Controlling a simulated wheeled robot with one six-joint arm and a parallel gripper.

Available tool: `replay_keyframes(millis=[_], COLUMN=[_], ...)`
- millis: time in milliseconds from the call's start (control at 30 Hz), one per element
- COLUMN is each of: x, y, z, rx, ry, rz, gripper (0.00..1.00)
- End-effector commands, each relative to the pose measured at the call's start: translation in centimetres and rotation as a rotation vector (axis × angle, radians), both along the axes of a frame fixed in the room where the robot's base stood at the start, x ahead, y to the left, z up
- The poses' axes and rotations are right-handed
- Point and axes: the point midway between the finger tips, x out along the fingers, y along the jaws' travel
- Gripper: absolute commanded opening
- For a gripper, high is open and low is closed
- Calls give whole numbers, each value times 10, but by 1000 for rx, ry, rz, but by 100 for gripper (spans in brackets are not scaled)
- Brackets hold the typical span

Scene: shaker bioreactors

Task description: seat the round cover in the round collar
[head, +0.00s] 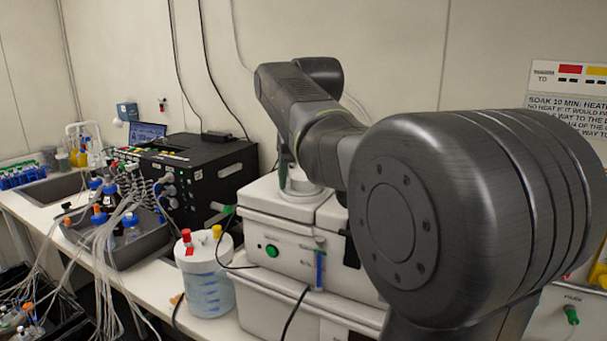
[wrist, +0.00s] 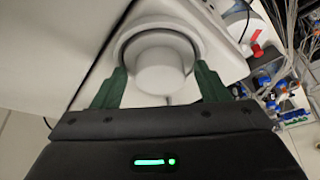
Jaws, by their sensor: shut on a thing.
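My gripper (wrist: 160,74) shows in the wrist view, with a green finger on each side of a round white cover (wrist: 160,70). It is shut on the cover. Behind the cover, the round collar (wrist: 121,40) shows as a pale ring with a dark inner edge on a white housing. The cover overlaps the collar in this view; I cannot tell whether it sits in it or is apart from it. In the head view, my arm hides most of the gripper; a pale round part (head: 300,187) shows below it on top of the white box unit.
The white box unit (head: 283,226) stands on the bench beside a black instrument (head: 190,170). A clear jar (head: 206,283) with red and yellow caps stands in front. Tubing and bottles (head: 125,225) crowd the left; a dark cable hangs down the unit's front.

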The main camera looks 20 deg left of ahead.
Motion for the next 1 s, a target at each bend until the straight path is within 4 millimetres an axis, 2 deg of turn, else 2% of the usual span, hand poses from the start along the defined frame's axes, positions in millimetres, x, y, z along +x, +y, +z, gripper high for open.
replay_keyframes(millis=[533,567,600,667,700,1000], x=[-1,-1,-1,-1,-1,0], y=[0,0,0,0,0,0], z=[-12,-12,-12,-13,-13,-14], rx=[-7,-8,-8,-9,-9,-9], ry=[8,9,11,11,12,14], rz=[0,0,0,1,1,-2], gripper=[45,74,82,90,93,93])
